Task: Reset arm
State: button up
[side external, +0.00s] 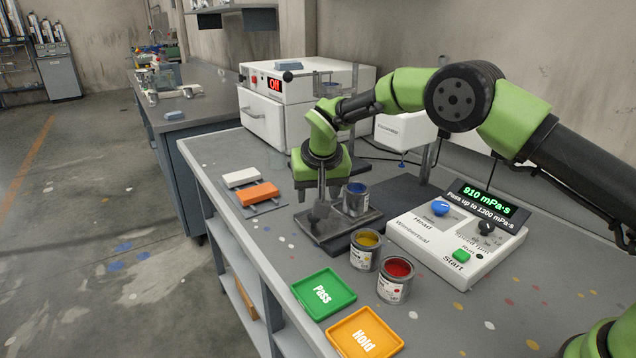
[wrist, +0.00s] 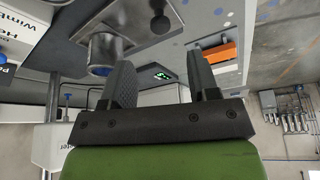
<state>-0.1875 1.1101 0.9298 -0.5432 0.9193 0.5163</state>
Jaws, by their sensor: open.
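My gripper (side external: 322,192) points down over the grey metal plate (side external: 335,229), just left of a paint can with blue paint (side external: 356,198) that stands on it. In the wrist view my gripper (wrist: 160,62) has its two dark fingers apart, with nothing held between them. The metal can wall (wrist: 103,50) shows left of the fingers there. A dark knob (side external: 318,211) on the plate sits close below the fingers; contact cannot be told from here. The green and black arm reaches in from the right, bent over the bench.
Yellow (side external: 365,249) and red (side external: 396,279) paint cans stand in front of the plate. A green Pass tray (side external: 323,313) and orange Hold tray (side external: 345,345) lie nearer. A viscometer console (side external: 455,250) reads 910 mPa·s. Orange (side external: 257,194) and white (side external: 242,177) blocks lie left; an oven (side external: 270,117) stands behind.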

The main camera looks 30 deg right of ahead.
jog(key=shift+v, duration=1)
jog(key=s+d+r+t+y, duration=0.1)
jog(key=s+d+r+y, duration=0.15)
jog(key=s+r, duration=1.35)
jog(key=s+r+t+y, duration=0.1)
jog(key=s+t, duration=0.1)
jog(key=s, duration=1.5)
jog(key=shift+s+d, duration=0.25)
jog(key=shift+d, duration=0.1)
